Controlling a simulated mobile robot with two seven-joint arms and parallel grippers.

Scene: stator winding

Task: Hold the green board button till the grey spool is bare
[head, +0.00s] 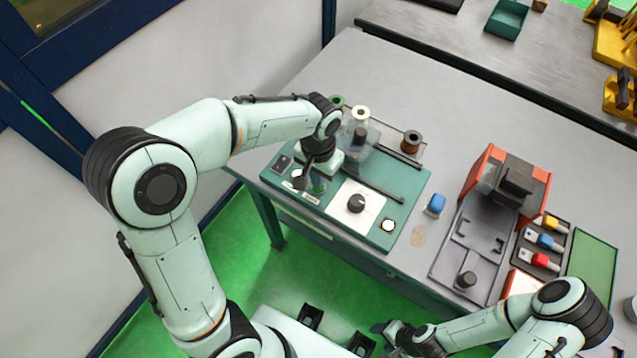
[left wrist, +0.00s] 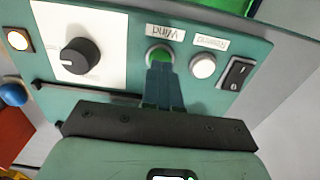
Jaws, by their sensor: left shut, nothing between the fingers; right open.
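The green board (head: 415,190) lies on the grey table. Its green button (left wrist: 159,52), under an upside-down "Wind" label, shows in the left wrist view. My left gripper (left wrist: 160,68) is shut and empty, with its fingertips at the near edge of that button; they look to be touching it, but I cannot tell how far it is pressed. In the head view my left gripper (head: 303,183) points down at the board. A brown-wound spool (head: 411,141) stands at the board's back right. I cannot make out which spool is grey, or its wire. My right gripper (head: 384,328) is open, low at the front.
A white button (left wrist: 202,66) and a black rocker switch (left wrist: 237,73) sit beside the green button. The board also has a black dial (head: 356,203) and a lit lamp (head: 388,225). A blue part (head: 435,204) and an orange-framed machine (head: 500,185) stand to the right.

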